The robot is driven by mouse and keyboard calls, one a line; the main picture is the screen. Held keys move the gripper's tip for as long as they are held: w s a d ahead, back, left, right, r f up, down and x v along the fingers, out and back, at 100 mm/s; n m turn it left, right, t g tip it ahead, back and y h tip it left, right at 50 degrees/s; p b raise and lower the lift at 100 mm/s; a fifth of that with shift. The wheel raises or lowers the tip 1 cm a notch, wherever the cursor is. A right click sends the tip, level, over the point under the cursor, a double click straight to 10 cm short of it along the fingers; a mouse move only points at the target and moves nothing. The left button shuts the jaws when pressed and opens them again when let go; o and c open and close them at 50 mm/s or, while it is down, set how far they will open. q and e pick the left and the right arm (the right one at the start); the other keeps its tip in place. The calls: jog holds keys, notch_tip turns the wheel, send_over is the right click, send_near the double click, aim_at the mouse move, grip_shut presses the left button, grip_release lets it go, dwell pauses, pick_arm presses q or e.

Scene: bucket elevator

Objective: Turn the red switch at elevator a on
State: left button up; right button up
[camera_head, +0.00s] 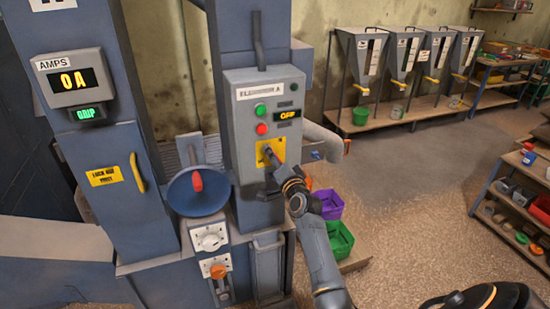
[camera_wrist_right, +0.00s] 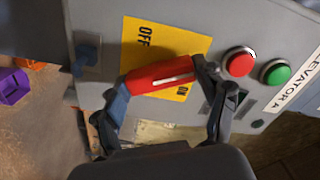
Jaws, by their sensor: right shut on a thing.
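The grey control box (camera_head: 240,115), labelled Elevator A, carries a yellow plate (camera_head: 277,147) in the head view. In the right wrist view the red switch (camera_wrist_right: 150,77) is a bar with a white line, mounted on the yellow plate (camera_wrist_right: 131,57) with OFF and ON on it. The white line lies towards the bar's right end, the lamp side. My right gripper (camera_wrist_right: 163,78) is shut on the switch, one finger at each end of the bar. In the head view my right gripper (camera_head: 268,154) hides the switch. My left gripper is not in view.
A green button (camera_head: 261,110) and red button (camera_head: 262,129) sit above the plate. A display (camera_head: 75,79) at left reads 0 A. A blue dish (camera_head: 197,200) stands left of the box. Green (camera_head: 338,242) and purple (camera_head: 328,205) bins stand below right.

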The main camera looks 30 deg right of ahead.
jog(key=m+p, duration=0.1)
jog(key=m, duration=0.5)
dwell(0.7)
jog(key=o, duration=1.2)
jog(key=shift+c, duration=0.2)
jog(key=v, duration=1.2)
jog(key=shift+f, duration=0.15)
